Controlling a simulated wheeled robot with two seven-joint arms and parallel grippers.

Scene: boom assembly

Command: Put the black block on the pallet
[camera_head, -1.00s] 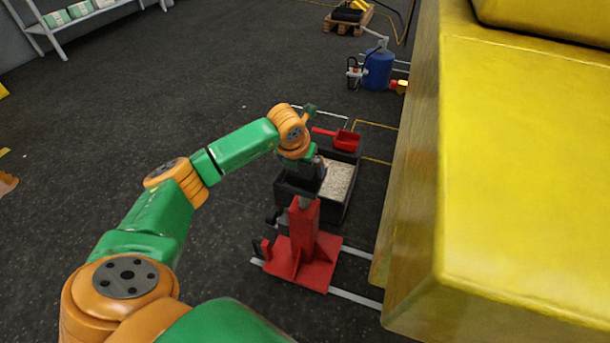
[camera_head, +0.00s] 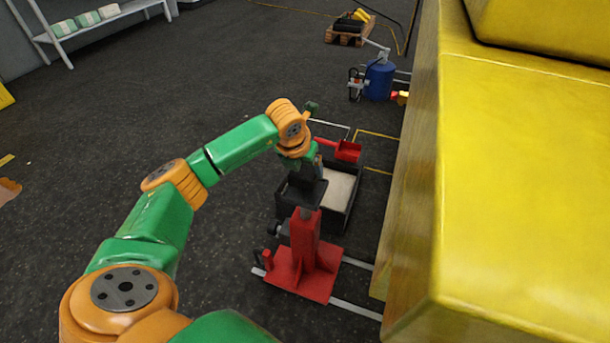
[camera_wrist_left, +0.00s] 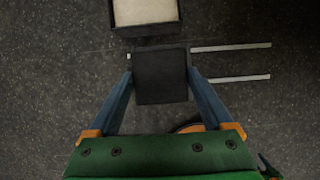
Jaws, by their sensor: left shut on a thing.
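The black block (camera_head: 309,192) is a dark, square-faced piece in my left gripper, just above the top of the red stand in the head view. It also shows in the left wrist view (camera_wrist_left: 161,75), between the two blue-grey fingers. My left gripper (camera_wrist_left: 160,82) is shut on the block's sides; in the head view the wrist partly hides it. I cannot tell whether the block touches the stand. The wooden pallet (camera_head: 343,39) lies far off at the top of the head view, with black and yellow things on it. My right gripper is not in view.
The red stand (camera_head: 304,258) is on pale rails. A black bin (camera_head: 349,212) with pale contents and a red scoop (camera_head: 348,151) are behind it. A blue tank (camera_head: 379,80) stands farther off. A big yellow body (camera_head: 520,180) blocks the right.

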